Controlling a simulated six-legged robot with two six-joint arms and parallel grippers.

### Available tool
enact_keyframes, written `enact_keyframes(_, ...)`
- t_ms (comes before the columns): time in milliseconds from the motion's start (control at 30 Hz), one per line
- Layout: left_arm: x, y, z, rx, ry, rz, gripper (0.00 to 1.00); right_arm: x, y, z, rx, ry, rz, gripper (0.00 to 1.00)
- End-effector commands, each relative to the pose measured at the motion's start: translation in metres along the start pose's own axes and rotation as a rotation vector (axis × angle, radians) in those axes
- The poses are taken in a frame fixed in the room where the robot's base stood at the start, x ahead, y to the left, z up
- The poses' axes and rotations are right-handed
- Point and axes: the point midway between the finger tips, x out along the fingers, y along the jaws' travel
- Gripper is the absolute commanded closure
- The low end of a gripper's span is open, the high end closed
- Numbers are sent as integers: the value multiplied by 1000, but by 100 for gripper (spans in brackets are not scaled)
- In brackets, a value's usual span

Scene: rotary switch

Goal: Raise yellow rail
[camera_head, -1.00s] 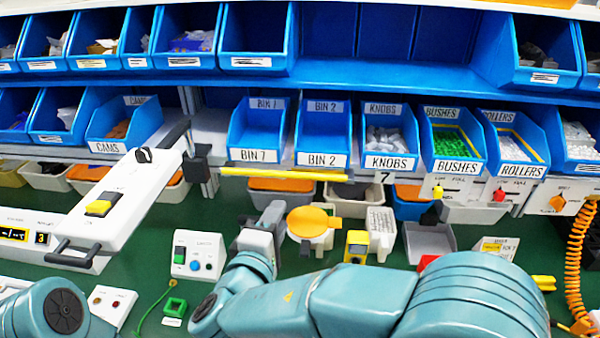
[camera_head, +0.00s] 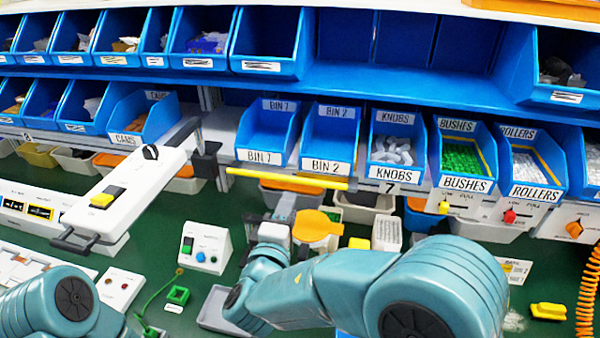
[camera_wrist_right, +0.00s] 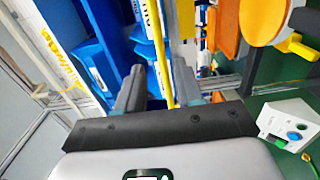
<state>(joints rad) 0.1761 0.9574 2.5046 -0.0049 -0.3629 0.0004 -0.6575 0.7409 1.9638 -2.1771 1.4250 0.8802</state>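The yellow rail (camera_head: 288,180) is a thin bar running across the front of the shelf, below the bins labelled BIN 1 and BIN 2. Its right end is a little lower in the head view. My right gripper (camera_head: 284,202) reaches up to the rail from below, near its middle. In the right wrist view the rail (camera_wrist_right: 157,50) runs between the two grey fingers of the right gripper (camera_wrist_right: 158,85), which stand apart with gaps beside it. I cannot tell whether they touch it. My left arm shows at the lower left, but its gripper is out of view.
Blue bins, including a KNOBS bin (camera_head: 394,150) and a BUSHES bin (camera_head: 462,160), stand above and right of the rail. An orange disc (camera_head: 315,225) stands close right of my right gripper.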

Motion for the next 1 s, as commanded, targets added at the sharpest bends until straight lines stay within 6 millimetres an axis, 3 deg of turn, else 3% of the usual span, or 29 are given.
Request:
enact_keyframes(33,-11,4,0,0,0,0,64,14,5,0,-1,-4,-2,64)
enact_keyframes(200,-27,10,1,0,0,0,64,54,4,1,-1,-3,-2,64)
enact_keyframes(400,-40,14,1,0,0,0,64,89,3,0,0,1,-1,64)
enact_keyframes(600,-43,16,1,0,0,0,64,103,1,1,-1,3,0,64)
enact_keyframes(867,-43,15,1,0,0,0,64,104,0,1,0,4,0,64)
enact_keyframes(967,-43,15,1,0,0,0,64,104,0,1,0,4,0,96)
enact_keyframes(1000,-43,15,1,0,0,0,64,104,0,1,0,4,0,100)
